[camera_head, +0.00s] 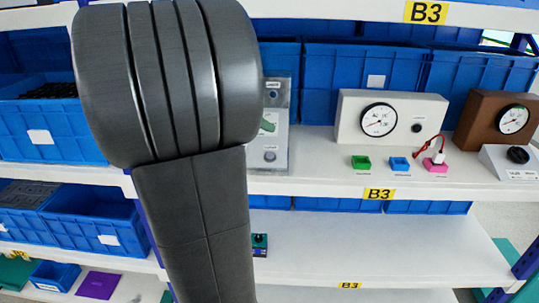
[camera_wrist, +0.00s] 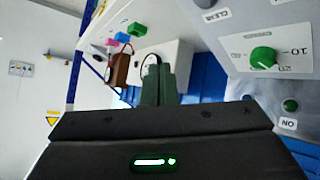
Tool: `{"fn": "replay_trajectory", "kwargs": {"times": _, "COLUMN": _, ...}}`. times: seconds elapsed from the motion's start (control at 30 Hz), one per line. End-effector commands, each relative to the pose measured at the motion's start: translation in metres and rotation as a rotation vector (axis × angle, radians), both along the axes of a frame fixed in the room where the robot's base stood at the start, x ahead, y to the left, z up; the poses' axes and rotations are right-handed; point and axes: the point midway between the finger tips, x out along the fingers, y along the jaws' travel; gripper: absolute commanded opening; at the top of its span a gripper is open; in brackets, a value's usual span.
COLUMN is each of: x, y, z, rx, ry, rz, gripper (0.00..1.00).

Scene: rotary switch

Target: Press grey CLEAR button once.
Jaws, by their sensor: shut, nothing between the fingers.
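The grey CLEAR button (camera_wrist: 205,3) is at the top edge of the wrist view, partly cut off, with its CLEAR label beside it. It sits on a light grey panel (camera_wrist: 232,28), which also carries a green rotary knob (camera_wrist: 263,57) and a green lamp (camera_wrist: 291,105) marked ON. My gripper (camera_wrist: 158,72) is shut and empty, left of and below the button in the picture, and looks apart from the panel. In the head view the panel (camera_head: 281,148) is partly covered by my arm, and a round grey button (camera_head: 270,156) shows low on it. My gripper is hidden there.
A white gauge box (camera_head: 350,108) and a brown gauge box (camera_head: 475,122) stand right of the panel. Small green (camera_head: 361,162), blue (camera_head: 399,164) and pink (camera_head: 436,167) blocks lie before them, with a red cable. Blue bins (camera_head: 335,70) line the back. The lower shelf is largely clear.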

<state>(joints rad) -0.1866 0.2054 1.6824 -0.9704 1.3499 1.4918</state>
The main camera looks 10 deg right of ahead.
Motion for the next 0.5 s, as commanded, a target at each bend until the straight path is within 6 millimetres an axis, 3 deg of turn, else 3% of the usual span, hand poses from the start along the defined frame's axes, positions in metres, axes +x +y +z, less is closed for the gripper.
{"fn": "replay_trajectory", "kwargs": {"times": 0.17, "x": 0.003, "y": -0.001, "z": -0.01, "rx": -0.001, "ry": 0.003, "rz": 0.0, "gripper": 0.0}}
{"fn": "replay_trajectory", "kwargs": {"times": 0.5, "x": 0.02, "y": -0.006, "z": -0.054, "rx": -0.001, "ry": 0.004, "rz": -0.001, "gripper": 0.0}}
